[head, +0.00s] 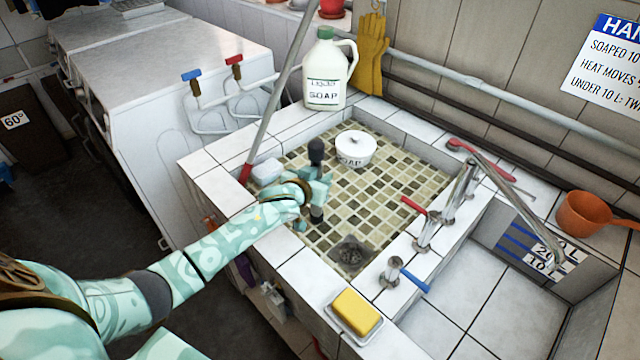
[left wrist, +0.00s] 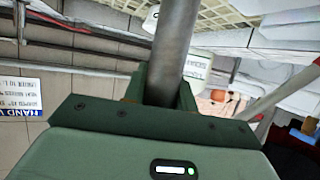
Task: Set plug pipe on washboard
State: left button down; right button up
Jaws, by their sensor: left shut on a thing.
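My left gripper (head: 318,187) is shut on an upright dark pipe, which I take to be the plug pipe (head: 316,152). Its black upper end rises above the fingers and its lower end shows below them. It is over the left part of the mosaic-tiled basin (head: 400,185), left of and behind the drain (head: 350,254). In the left wrist view the pipe is a grey cylinder (left wrist: 177,45) between the fingers of my left gripper (left wrist: 168,88). I cannot make out a washboard for certain. My right gripper is not in view.
A white soap pot (head: 355,150) stands in the basin. A soap jug (head: 326,72) stands on the back ledge, and a long pole (head: 275,100) leans at the left corner. Taps (head: 430,232) line the divider. Yellow soap (head: 356,312) sits in front. The right basin floor (head: 470,290) is clear.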

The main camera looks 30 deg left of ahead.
pick_arm(q)
jog(key=shift+f, duration=0.75)
jog(key=c, duration=1.1)
grip_release()
jog(key=shift+f, duration=0.1)
jog(key=p+v, duration=0.4)
jog(key=v, duration=0.8)
